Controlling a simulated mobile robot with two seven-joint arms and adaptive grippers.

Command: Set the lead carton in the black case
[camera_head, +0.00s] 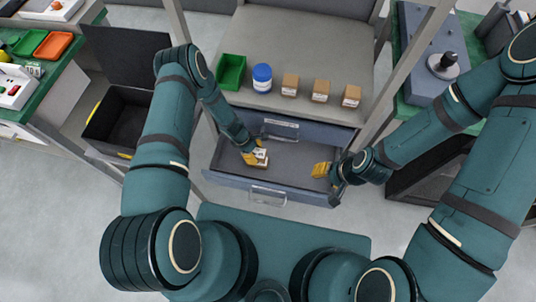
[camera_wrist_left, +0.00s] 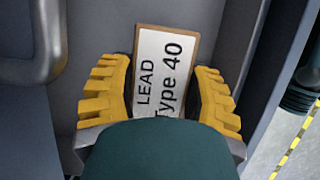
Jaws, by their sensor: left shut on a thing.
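The lead carton (camera_wrist_left: 168,70) is a small box with a white label reading "LEAD Type 40". My left gripper (camera_head: 255,158) is shut on it, with a yellow finger on each side in the left wrist view (camera_wrist_left: 160,98). The carton (camera_head: 261,157) is in or just above the open grey drawer (camera_head: 285,175); I cannot tell whether it touches the floor. My right gripper (camera_head: 322,170) is at the drawer's right end, its yellow fingers seen too small to judge. The black case (camera_head: 116,118) stands open on the floor at the left, its lid raised.
On the grey bench top above the drawer stand a green bin (camera_head: 231,71), a blue-lidded jar (camera_head: 262,78) and three brown cartons (camera_head: 321,90). Rack posts (camera_head: 405,60) rise on both sides. A green-topped table (camera_head: 60,60) with trays is at the upper left.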

